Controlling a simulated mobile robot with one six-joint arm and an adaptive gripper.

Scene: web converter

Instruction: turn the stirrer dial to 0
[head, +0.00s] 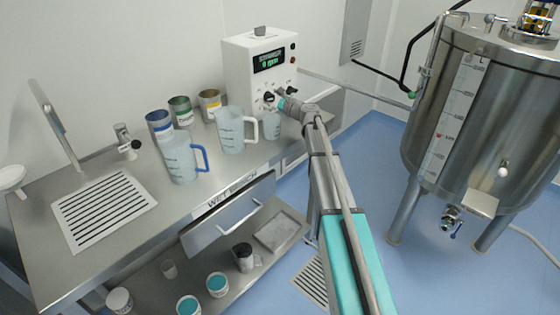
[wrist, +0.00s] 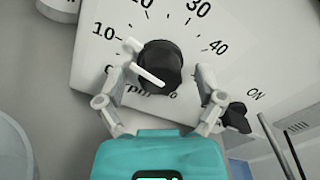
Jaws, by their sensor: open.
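The stirrer dial (wrist: 160,62) is a round black knob with a white bar on its face, on a white panel marked 10, 20, 30 and 40, with a partly hidden 0 at left. The bar slants from upper left to lower right; its left end lies toward the 0 and 10 side, but the exact reading is unclear. My gripper (wrist: 165,74) is open, one finger left and one right of the knob; contact cannot be told. In the head view my gripper (head: 282,103) is at the front of the white control box (head: 240,75), by the black dial (head: 268,97).
A smaller black switch (wrist: 237,118) marked ON sits right of the dial, close to my right finger. Clear jugs (head: 232,132) and several tins (head: 180,110) stand on the bench left of my arm. A steel tank (head: 470,110) stands at right.

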